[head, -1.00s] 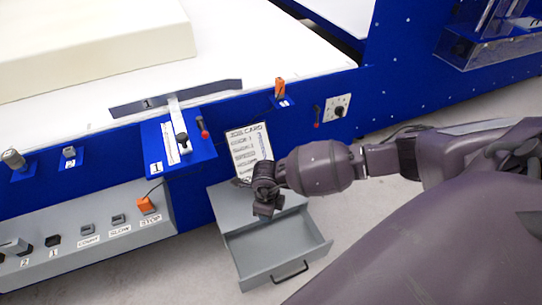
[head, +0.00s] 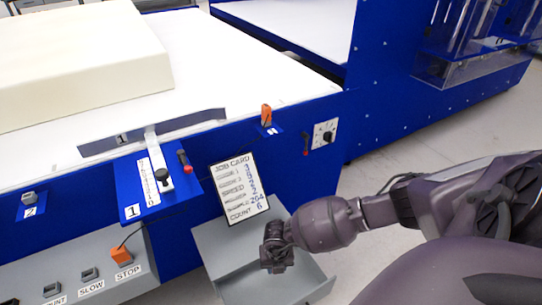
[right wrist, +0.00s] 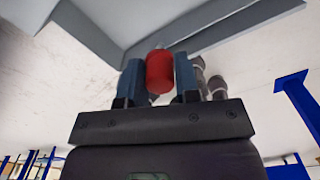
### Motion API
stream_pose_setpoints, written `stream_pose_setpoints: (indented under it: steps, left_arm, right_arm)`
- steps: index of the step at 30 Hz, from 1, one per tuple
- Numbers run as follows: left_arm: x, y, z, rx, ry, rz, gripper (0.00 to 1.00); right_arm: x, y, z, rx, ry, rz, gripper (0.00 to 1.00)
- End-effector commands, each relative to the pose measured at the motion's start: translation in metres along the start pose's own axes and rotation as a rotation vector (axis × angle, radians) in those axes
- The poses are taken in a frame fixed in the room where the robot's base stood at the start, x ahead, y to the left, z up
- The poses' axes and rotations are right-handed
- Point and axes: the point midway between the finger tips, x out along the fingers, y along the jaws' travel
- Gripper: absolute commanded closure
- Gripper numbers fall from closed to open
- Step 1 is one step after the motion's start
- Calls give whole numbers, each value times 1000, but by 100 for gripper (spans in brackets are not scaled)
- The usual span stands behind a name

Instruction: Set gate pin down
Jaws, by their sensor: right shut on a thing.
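A red cylindrical piece, which looks like the gate pin's handle (right wrist: 159,71), sits between the two blue fingers of my right gripper (right wrist: 158,80) in the right wrist view. The gripper is shut on it. The rest of the pin is hidden. In the head view my right gripper (head: 276,262) hangs over the grey drawer unit (head: 225,245) below the job card, and the held pin cannot be made out there. The grey gate bar (head: 185,127) marked 1 lies across the white bed. My left gripper is not in view.
The job card (head: 239,188) leans on the blue machine side, behind my gripper. An orange switch (head: 266,115), a dial (head: 325,133) and a red-handled lever (head: 184,160) are on the machine. A grey control panel (head: 75,275) is at lower left. Floor at right is clear.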

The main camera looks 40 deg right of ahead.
Motion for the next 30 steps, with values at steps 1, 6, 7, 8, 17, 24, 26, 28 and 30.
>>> stream_pose_setpoints:
  steps: [1, 6, 7, 8, 17, 24, 26, 28, 30]
  left_arm:
    - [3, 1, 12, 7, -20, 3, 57]
    - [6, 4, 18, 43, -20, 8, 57]
    - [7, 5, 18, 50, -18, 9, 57]
    - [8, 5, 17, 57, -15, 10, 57]
    - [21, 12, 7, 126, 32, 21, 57]
    - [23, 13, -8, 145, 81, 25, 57]
    - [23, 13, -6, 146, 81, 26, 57]
    - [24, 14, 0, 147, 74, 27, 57]
    - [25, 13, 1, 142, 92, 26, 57]
  right_arm:
    - [20, -3, -5, 0, 12, -9, 100]
    - [60, -5, -8, -2, 18, -13, 100]
    - [66, -5, -8, -3, 18, -13, 100]
    - [73, -5, -8, -3, 18, -13, 100]
    - [133, -5, -8, -3, 16, -11, 100]
    - [147, -2, -4, -4, 7, -4, 100]
    - [152, -2, -4, -4, 8, -5, 100]
    - [163, -4, -6, -4, 11, -8, 100]
    - [175, -4, -7, -5, 12, -9, 100]
